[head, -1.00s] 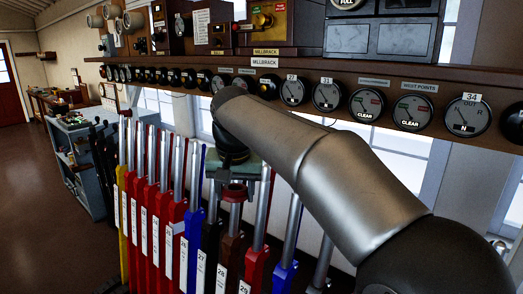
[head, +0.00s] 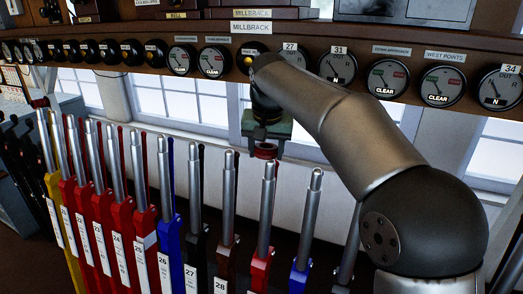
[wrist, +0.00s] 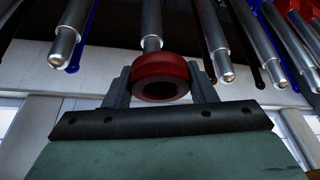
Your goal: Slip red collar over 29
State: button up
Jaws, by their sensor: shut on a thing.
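My gripper (head: 265,143) is shut on the red collar (head: 265,151). In the wrist view the collar (wrist: 160,78) sits between the two fingers (wrist: 160,88), its open bore facing the camera. Lever 29 (head: 265,210) is the red one with a bare steel handle, right of brown lever 28 (head: 228,210). In the head view the collar shows just above lever 29's tip. In the wrist view lever 29's handle (wrist: 151,25) shows directly beyond the collar. The collar appears off the lever; the exact gap is unclear.
Black lever 27 (head: 195,205) and several red levers stand to the left. A blue-based lever (head: 308,220) stands close on the right. The instrument shelf (head: 300,42) with dials runs behind and above, over windows (head: 190,100).

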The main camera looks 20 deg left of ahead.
aim_at(270, 162)
jog(key=w+p, duration=0.1)
jog(key=w, duration=0.1)
jog(key=shift+w+f+p, duration=0.25)
jog(key=shift+w+p, duration=0.05)
jog(key=shift+p, duration=0.1)
jog(key=shift+w+f+p, duration=0.25)
jog(key=shift+w+p, duration=0.05)
jog(key=shift+w, duration=0.2)
jog(key=shift+w+f+p, duration=0.2)
jog(key=shift+w+p, duration=0.05)
jog(key=shift+w, duration=0.2)
jog(key=shift+s+d, duration=0.1)
jog(key=shift+f, duration=0.15)
jog(key=shift+s+f+b, duration=0.15)
jog(key=shift+f+b, duration=0.6)
jog(key=shift+f, duration=0.2)
jog(key=shift+s+f+b, duration=0.2)
jog(key=shift+f+b, duration=0.5)
jog(key=shift+f, duration=0.25)
jog(key=shift+s+f+b, duration=0.15)
jog(key=shift+f+b, duration=0.6)
jog(key=shift+f, duration=0.2)
jog(key=o, duration=1.2)
jog(key=shift+c, duration=0.2)
